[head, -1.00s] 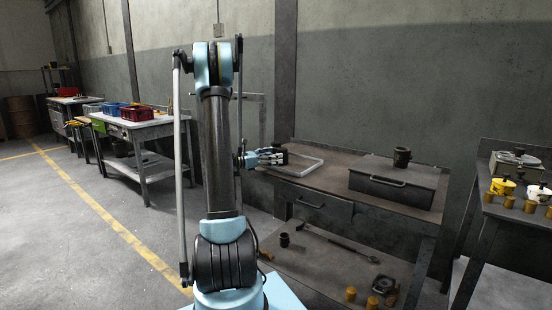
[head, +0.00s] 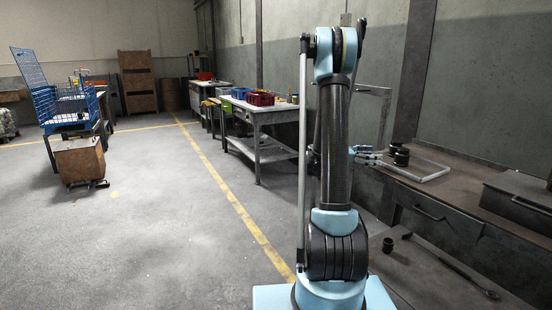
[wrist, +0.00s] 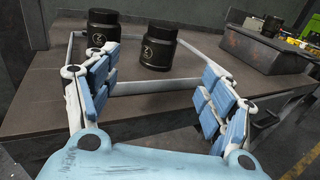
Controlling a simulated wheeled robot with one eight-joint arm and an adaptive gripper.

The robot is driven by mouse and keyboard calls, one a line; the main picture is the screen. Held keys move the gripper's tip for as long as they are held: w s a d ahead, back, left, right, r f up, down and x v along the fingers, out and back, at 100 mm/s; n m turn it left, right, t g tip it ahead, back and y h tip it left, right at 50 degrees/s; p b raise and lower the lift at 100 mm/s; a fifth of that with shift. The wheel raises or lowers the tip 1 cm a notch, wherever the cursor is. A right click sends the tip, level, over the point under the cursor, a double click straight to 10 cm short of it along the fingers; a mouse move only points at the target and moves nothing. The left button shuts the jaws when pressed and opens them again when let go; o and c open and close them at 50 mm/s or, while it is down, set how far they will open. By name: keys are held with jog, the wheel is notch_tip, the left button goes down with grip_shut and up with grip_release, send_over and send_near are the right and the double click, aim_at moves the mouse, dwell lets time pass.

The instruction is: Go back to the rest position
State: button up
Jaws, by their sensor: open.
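My gripper (head: 370,155) is at the left end of the dark workbench in the head view, behind my arm. In the wrist view its two blue-and-white fingers (wrist: 160,82) are spread wide with nothing between the pads. Two black lidded jars stand beyond them: the left jar (wrist: 103,28) is near the left fingertip, and the right jar (wrist: 158,50) stands within a grey rectangular frame (wrist: 135,87) on the bench top. I cannot tell whether the left finger touches the left jar. Dark jars (head: 401,157) also show beside the gripper in the head view.
The workbench (head: 450,196) has a dark metal box (head: 520,200) to the right and a lower shelf with a wrench (head: 470,280). A table with bins (head: 262,115), a blue wire cage (head: 75,105) and a box (head: 78,160) stand farther off.

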jog(key=s+a+f+m+t+y, duration=0.1)
jog(key=s+a+f+m+y, duration=0.2)
jog(key=s+a, duration=0.7)
jog(key=s+a+f+m+t+y, duration=0.1)
jog(key=s+a+f+m+y, duration=0.2)
jog(key=s+a+m+y, duration=0.5)
jog(key=s+a+f+m+y, duration=0.3)
jog(key=s+a+m+y, duration=0.3)
jog(key=s+a, duration=0.8)
jog(key=shift+s+f+t+y, duration=0.2)
jog(key=shift+f+t+y, duration=0.1)
jog(key=shift+f+t, duration=0.1)
